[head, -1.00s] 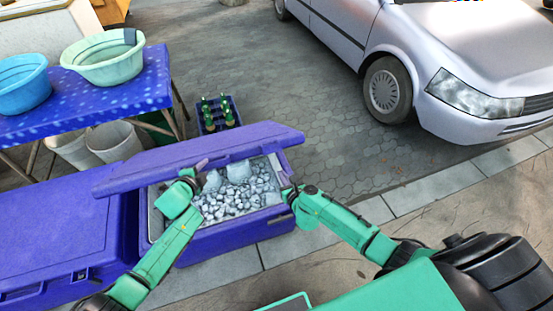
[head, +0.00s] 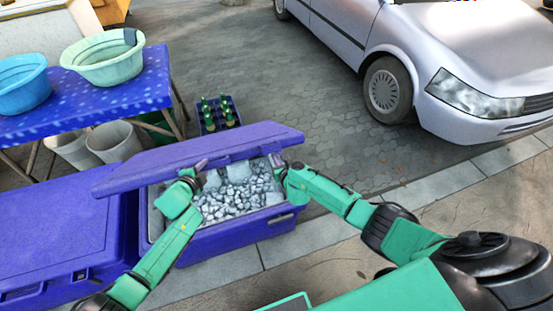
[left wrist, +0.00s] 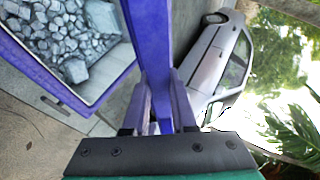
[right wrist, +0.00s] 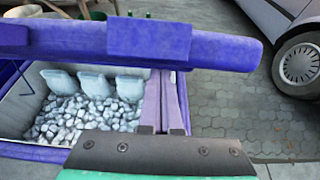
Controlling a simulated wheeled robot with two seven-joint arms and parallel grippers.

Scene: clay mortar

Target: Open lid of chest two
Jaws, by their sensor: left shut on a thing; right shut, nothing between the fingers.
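The open chest (head: 253,228), blue-purple outside and filled with ice, stands below me in the head view. Its lid (head: 215,150) is raised and tilted, spanning the back of the opening; it also shows in the left wrist view (left wrist: 148,35) and across the top of the right wrist view (right wrist: 95,42). My left gripper (head: 196,170) is shut on the lid's near edge, which runs between its fingers in the left wrist view. My right gripper (head: 277,160) is shut and empty at the lid's right end, its fingertips just under it; contact is unclear.
A second, closed blue chest (head: 60,235) stands directly to the left. A blue table (head: 120,92) with two basins is at the back left. A crate of green bottles (head: 217,115) is behind the lid. A silver car (head: 430,60) stands at back right; the paving between is clear.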

